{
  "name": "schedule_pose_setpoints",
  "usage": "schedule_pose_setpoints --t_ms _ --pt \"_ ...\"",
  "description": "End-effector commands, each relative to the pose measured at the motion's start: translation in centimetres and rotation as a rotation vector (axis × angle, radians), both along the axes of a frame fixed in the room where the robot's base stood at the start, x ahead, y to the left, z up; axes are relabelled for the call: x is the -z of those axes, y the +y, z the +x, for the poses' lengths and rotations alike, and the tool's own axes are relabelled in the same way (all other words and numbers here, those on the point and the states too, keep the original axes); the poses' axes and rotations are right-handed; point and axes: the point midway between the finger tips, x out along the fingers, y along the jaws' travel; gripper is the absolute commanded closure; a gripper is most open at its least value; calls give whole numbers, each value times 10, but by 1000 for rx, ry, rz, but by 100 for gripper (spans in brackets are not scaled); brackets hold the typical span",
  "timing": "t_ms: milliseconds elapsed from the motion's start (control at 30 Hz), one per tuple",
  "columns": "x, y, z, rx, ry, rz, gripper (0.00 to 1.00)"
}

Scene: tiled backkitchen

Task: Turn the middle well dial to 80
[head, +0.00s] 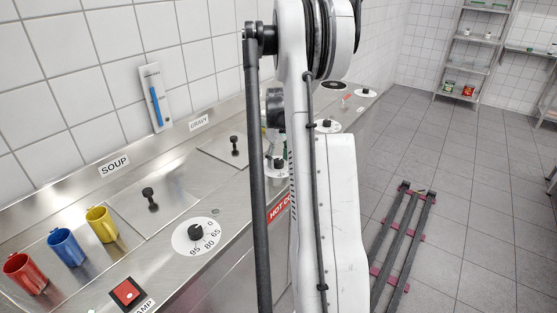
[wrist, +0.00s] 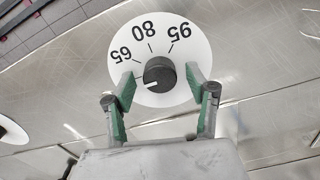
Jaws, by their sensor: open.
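The dial in the wrist view has a white disc (wrist: 190,30) marked 65, 80 and 95, with a black knob (wrist: 160,72) at its centre. The knob's white pointer line points left and slightly down, below the 65 tick and away from 80. My gripper (wrist: 158,88) is open, with one green-padded finger on each side of the knob; I cannot tell whether either touches it. In the head view, a dial (head: 280,166) is partly hidden behind my arm, beside my gripper, which is also mostly hidden there.
Another dial (head: 195,235) sits nearer, by the SOUP label (head: 114,166), and a further dial (head: 327,126) lies beyond my arm. Red (head: 25,273), blue (head: 66,247) and yellow (head: 101,224) mugs stand at the left. A red switch (head: 127,293) is at the counter front.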

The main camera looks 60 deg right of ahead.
Motion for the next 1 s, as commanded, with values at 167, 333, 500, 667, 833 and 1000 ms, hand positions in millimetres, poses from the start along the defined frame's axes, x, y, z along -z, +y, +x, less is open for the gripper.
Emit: schedule_pose_setpoints --t_ms 167,333,500,667,833,1000 --pt "1 0 0 0 0 0 48" --pt "1 0 0 0 0 0 62" --pt "0 0 0 0 0 0 84" --pt "0 0 0 2 0 0 93" --pt "1 0 0 26 0 0 93" --pt "2 0 0 100 0 0 93"
